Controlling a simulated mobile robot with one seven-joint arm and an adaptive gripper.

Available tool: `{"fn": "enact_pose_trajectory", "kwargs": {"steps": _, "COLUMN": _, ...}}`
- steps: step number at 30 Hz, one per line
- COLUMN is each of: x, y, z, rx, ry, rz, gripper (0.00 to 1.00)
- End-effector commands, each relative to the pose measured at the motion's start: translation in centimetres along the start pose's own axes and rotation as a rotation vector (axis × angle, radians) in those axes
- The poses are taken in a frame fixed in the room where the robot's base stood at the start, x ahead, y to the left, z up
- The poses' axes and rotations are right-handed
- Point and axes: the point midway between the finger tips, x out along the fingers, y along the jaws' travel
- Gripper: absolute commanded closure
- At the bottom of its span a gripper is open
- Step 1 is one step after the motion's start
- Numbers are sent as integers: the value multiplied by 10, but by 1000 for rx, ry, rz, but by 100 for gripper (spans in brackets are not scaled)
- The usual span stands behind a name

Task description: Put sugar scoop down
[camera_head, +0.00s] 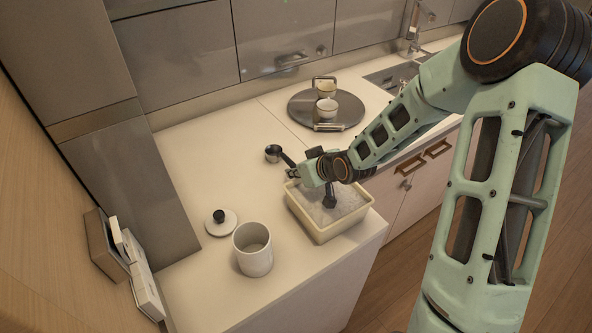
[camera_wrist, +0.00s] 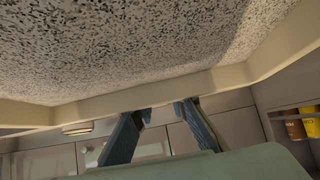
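The dark sugar scoop (camera_head: 273,153) is behind the cream tub in the head view, its bowl to the left and its handle slanting down toward my gripper. It appears to be at counter level. My gripper (camera_head: 293,174) is at the tub's back left corner, close to the handle's end; I cannot tell whether they touch. In the wrist view my two fingers (camera_wrist: 163,109) stand apart with nothing visible between them, and the scoop does not show. The cream tub (camera_head: 322,236) holds pale grains, which fill the top of the wrist view (camera_wrist: 140,50).
A white canister (camera_head: 253,259) and its lid (camera_head: 220,224) stand on the counter left of the tub. A round dark tray (camera_head: 298,108) with cups is at the back. Cabinets line the wall. The counter (camera_head: 195,165) left of the scoop is clear.

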Motion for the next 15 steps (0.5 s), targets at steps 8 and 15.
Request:
{"fn": "enact_pose_trajectory", "kwargs": {"steps": 8, "x": 0, "y": 0, "z": 0, "rx": 0, "ry": 0, "rz": 0, "gripper": 71}}
{"fn": "enact_pose_trajectory", "kwargs": {"steps": 15, "x": -6, "y": 1, "z": -4, "rx": 0, "ry": 1, "rz": 1, "gripper": 71}}
